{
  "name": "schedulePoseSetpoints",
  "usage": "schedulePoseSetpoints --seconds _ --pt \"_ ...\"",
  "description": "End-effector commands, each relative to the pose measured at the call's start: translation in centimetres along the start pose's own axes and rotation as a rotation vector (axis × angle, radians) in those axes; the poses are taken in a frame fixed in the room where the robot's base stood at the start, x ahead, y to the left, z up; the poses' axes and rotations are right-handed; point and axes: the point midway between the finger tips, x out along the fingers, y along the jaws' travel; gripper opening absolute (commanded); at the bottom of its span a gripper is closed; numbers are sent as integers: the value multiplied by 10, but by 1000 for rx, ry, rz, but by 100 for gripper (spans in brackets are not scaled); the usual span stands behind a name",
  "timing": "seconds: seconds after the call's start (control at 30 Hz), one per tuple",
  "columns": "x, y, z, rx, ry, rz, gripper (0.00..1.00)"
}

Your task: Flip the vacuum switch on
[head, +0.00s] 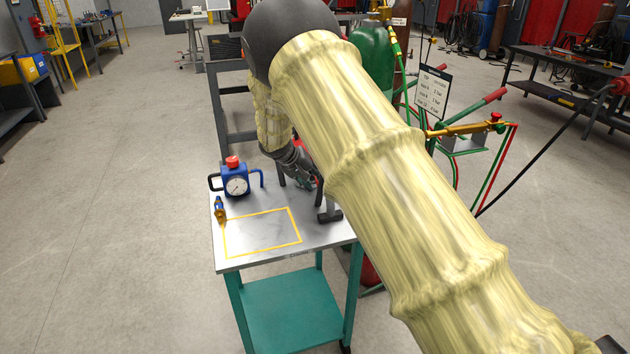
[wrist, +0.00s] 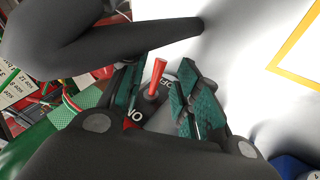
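The vacuum switch shows in the wrist view as a red toggle lever (wrist: 156,74) on a dark base plate (wrist: 152,108). The plate bears white lettering, upside down and partly covered, with "ON" near the bottom. The lever points up in the picture, leaning slightly right. My gripper (wrist: 158,92) is open, with one teal-padded finger on each side of the lever. I see gaps on both sides and cannot see contact. In the head view my gripper (head: 304,182) is low over the back right of the table, and my arm hides most of the switch.
The metal-topped table (head: 250,258) holds a blue gauge device (head: 237,183) with a red cap, a small brass and blue fitting (head: 220,209) and a yellow outlined rectangle. A green cylinder (head: 372,48) and hoses stand behind.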

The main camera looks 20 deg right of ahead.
Motion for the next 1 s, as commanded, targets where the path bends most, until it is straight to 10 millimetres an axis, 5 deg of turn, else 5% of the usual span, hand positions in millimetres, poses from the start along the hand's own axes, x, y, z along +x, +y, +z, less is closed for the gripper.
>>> schedulePoseSetpoints --seconds 0.53,0.73,1.0 --pt "19 0 0 0 0 0 32" --pt "19 0 0 0 0 0 0" --pt "18 1 0 -3 -7 0 0"
